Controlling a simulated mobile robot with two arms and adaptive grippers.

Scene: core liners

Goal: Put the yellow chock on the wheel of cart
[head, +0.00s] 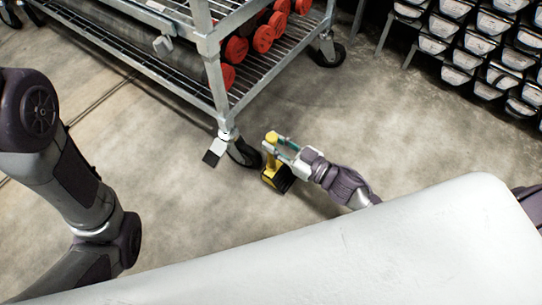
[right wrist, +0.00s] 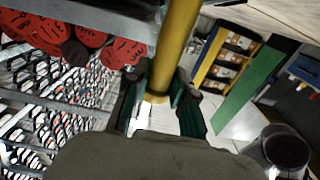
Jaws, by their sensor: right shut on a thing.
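The yellow chock (head: 269,176) has a black base part and an upright yellow handle. It stands on or just above the floor, at the right side of the cart's near wheel (head: 246,155); I cannot tell whether they touch. My right gripper (head: 275,148) is shut on the handle, below its round top. In the right wrist view the yellow handle (right wrist: 177,45) runs up between the fingers (right wrist: 155,103). The metal cart (head: 212,72) stands behind. My left arm shows at the left, but its gripper is out of view.
The cart carries several red-ended cylinders (head: 263,39). A small plate (head: 214,152) sits beside the near wheel. Another cart wheel (head: 328,53) is farther back. Racks with several pale trays (head: 460,55) stand at the right. The concrete floor between is clear.

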